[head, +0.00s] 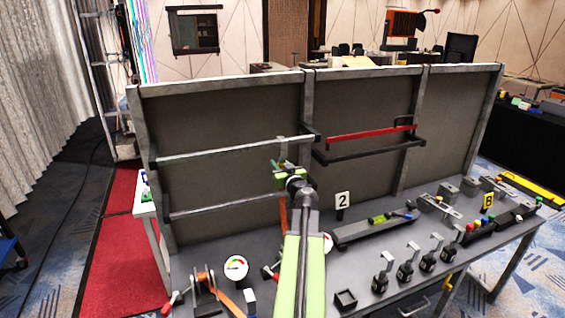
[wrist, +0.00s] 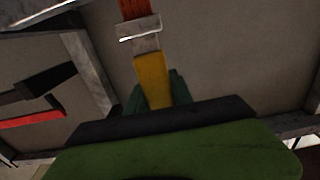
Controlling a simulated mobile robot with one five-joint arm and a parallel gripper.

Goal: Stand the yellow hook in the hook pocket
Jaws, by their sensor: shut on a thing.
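My gripper (head: 281,175) is raised in front of the upright grey panel, near the centre post. In the wrist view its green fingers (wrist: 155,98) are shut on a yellow piece (wrist: 152,80), which I take as the yellow hook. A silver buckle (wrist: 139,32) joins it to an orange-red strap (wrist: 133,8). In the head view the strap (head: 283,214) hangs below my gripper. The hook's tip is hidden by the fingers. A small black open box (head: 345,301) sits at the bench's front edge; I cannot tell whether it is the hook pocket.
Grey rails (head: 235,150) and a red bar (head: 370,129) cross the panel near my gripper. The grey bench (head: 390,260) holds black levers (head: 405,268), a round gauge (head: 236,267), an orange strap reel (head: 205,280), a "2" sign (head: 342,201) and a tray (head: 375,235).

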